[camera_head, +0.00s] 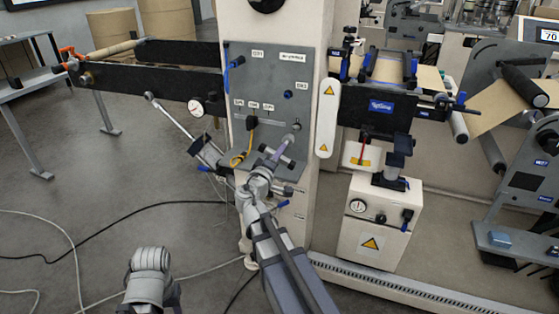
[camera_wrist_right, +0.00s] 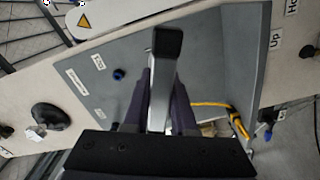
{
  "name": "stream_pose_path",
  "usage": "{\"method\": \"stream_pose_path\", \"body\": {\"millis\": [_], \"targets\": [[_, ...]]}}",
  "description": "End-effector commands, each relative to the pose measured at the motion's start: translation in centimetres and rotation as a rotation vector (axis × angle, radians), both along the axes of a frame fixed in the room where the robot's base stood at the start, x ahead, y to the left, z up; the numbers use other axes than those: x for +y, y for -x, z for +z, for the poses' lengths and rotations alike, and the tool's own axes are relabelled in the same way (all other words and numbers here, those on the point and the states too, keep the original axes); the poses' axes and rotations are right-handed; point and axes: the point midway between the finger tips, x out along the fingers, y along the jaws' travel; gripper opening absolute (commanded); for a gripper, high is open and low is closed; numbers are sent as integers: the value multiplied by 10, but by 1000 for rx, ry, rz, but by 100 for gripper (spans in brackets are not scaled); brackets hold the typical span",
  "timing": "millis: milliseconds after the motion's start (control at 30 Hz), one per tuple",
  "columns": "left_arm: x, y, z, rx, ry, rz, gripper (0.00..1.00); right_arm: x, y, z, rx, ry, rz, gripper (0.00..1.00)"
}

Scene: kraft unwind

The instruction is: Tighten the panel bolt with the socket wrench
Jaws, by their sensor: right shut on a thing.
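The grey panel (camera_head: 270,75) is mounted on the front of the cream column. My right gripper (camera_head: 278,154) is in front of its lower part, with its purple fingers pointing up at the panel. In the right wrist view, the fingers are shut on the socket wrench (camera_wrist_right: 168,43), a grey metal bar with a dark, blocky end. The wrench's far end is close to a small round metal part (camera_head: 296,127) at the panel's lower right, which may be the bolt. I cannot tell whether they touch. A grey link of my left arm shows at the lower left; its gripper is out of view.
A yellow cable (camera_head: 242,157) hangs from a black plug left of my right gripper. A blue knob (camera_head: 288,94) sticks out of the panel above. A white box with a gauge (camera_head: 375,220) stands at the right. Cables lie on the floor at left.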

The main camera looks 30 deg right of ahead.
Motion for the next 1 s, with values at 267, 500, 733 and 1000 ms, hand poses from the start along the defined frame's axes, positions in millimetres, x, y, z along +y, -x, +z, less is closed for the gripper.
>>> {"method": "stream_pose_path", "body": {"millis": [267, 500, 733, 1000], "targets": [[0, 0, 0, 0, 0, 0, 50, -2, -3, 2, -3, 6, 3, 0], [0, 0, 0, 0, 0, 0, 50, -10, -9, 1, -4, 4, 1, 0], [0, 0, 0, 0, 0, 0, 50, -18, -17, 1, -3, 4, 2, 0], [0, 0, 0, 0, 0, 0, 50, -28, -25, 1, -4, 4, 1, 0]]}}
